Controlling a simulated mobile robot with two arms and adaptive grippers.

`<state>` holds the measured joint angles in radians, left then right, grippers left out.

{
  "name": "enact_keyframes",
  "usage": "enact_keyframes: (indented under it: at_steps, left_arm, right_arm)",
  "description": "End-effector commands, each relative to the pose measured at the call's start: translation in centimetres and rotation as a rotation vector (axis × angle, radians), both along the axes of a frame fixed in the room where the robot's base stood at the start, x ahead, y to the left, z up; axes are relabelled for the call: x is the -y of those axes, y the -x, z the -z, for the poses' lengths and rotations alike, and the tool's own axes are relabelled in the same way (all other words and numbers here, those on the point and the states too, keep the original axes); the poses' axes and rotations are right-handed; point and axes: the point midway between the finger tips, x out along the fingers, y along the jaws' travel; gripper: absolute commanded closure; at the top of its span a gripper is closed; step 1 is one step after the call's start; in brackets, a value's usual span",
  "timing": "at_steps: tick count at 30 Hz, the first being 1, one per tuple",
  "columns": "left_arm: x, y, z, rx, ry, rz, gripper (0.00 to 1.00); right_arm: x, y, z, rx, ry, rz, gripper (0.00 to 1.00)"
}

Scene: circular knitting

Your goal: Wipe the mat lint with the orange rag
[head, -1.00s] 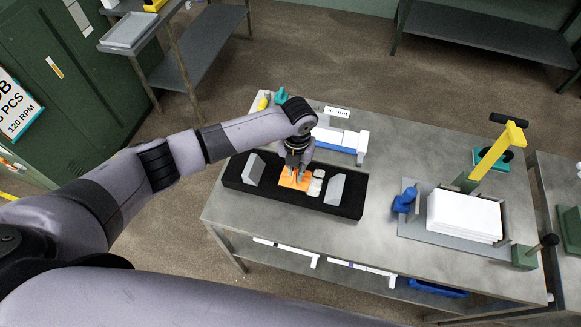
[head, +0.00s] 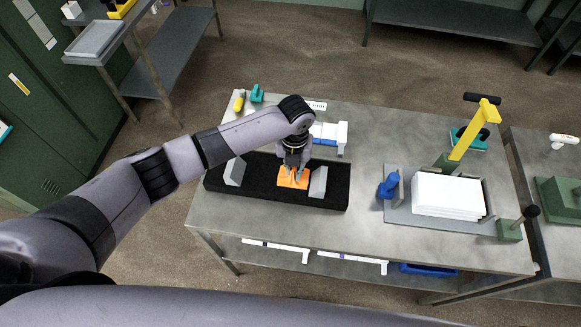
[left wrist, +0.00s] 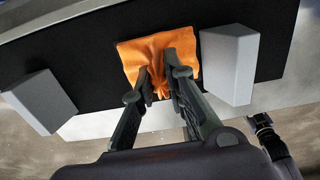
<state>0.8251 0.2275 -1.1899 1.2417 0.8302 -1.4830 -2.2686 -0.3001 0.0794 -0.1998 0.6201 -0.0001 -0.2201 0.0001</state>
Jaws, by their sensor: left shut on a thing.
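The orange rag (head: 293,178) lies on the black mat (head: 262,192), close to the left side of the right grey block. My left gripper (head: 297,170) comes down from above and is shut on the bunched middle of the rag. In the left wrist view the fingers (left wrist: 160,82) pinch the folded rag (left wrist: 138,55), whose edges spread over the mat (left wrist: 190,18). No lint shows on the mat now; the area under the rag is hidden. A dark jointed part at the lower right of the left wrist view may belong to my right arm; its jaws are not clear.
Two grey blocks stand on the mat, one left (head: 235,171) and one right (head: 318,182) of the rag. A blue-and-white item (head: 328,137) lies behind the mat. To the right are a blue object (head: 388,186) and a white stack (head: 448,195).

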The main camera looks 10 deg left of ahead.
Motion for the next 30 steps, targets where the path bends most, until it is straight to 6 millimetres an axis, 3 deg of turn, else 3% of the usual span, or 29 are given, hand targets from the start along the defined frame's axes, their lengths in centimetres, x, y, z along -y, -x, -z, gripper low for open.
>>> enact_keyframes:
  at_steps: [1, 2, 6, 26, 30]
  left_arm:
    - [0.24, 0.26, 0.21, -0.004, 0.005, 0.003, 1.0]
    - [0.24, 0.27, 0.21, -0.004, 0.005, 0.003, 0.85]
    - [0.2, 0.24, 0.19, -0.004, 0.004, 0.002, 0.77]
    - [0.08, 0.14, 0.94, -0.002, 0.002, 0.001, 0.77]
    - [0.07, 0.14, 0.83, -0.002, 0.002, 0.001, 0.86]
  right_arm:
    - [0.01, -0.01, 0.04, 0.0, 0.0, 0.0, 0.6]
    - [0.01, 0.0, 0.04, 0.0, 0.0, 0.0, 0.6]
    - [0.01, -0.01, 0.04, 0.0, 0.0, 0.0, 0.6]
    - [0.02, 0.0, 0.6, 0.0, 0.0, 0.0, 0.6]
    - [0.03, 0.0, 0.49, 0.0, 0.0, 0.0, 0.6]
